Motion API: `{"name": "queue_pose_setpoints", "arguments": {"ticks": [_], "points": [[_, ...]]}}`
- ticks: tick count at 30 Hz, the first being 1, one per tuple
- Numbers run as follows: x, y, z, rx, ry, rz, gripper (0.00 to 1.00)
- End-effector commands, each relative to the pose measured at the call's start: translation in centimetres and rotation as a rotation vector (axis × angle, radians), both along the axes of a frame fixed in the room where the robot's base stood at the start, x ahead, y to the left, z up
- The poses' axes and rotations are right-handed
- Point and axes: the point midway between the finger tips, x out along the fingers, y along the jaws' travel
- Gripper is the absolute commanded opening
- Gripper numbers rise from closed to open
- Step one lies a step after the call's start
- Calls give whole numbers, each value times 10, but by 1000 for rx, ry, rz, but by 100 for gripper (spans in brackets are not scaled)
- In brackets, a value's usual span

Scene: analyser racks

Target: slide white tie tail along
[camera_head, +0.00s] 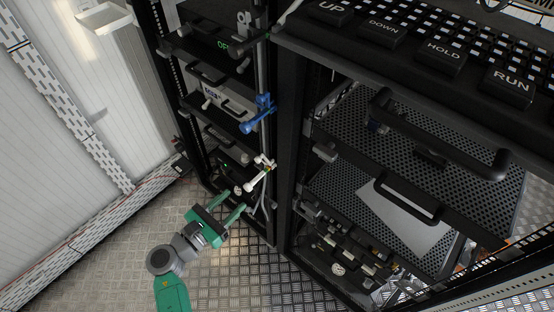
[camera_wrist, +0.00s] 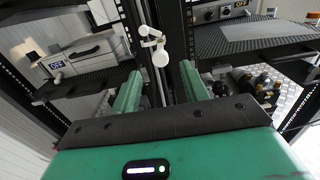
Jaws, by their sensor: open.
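A white tie (camera_head: 260,175) sits around a vertical grey cable bundle (camera_head: 262,70) on the post between two racks. Its pale tail points down and left in the head view. In the wrist view the white tie (camera_wrist: 155,46) is ahead of my fingers, near the top middle, with two rounded white ends. My green gripper (camera_head: 234,202) is below and left of the tie, open and empty. In the wrist view my gripper (camera_wrist: 161,72) has its fingers spread either side of the cables, short of the tie. No contact with the tie shows.
A blue tie (camera_head: 259,114) is higher on the same bundle. Black rack shelves with handles (camera_head: 408,198) stand to the right, and the left rack (camera_head: 205,100) has drawers and knobs. The metal floor (camera_head: 110,235) at left is open.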

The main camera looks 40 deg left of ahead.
Motion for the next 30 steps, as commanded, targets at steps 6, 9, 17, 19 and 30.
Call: {"name": "queue_pose_setpoints", "arguments": {"ticks": [6,9,17,19,30], "points": [[14,-2,-2,-1,0,-2,45],[34,-4,-2,1,-1,-4,45],[73,-7,-1,2,1,-3,45],[77,-7,0,3,1,-1,45],[79,-7,0,3,1,-1,23]]}}
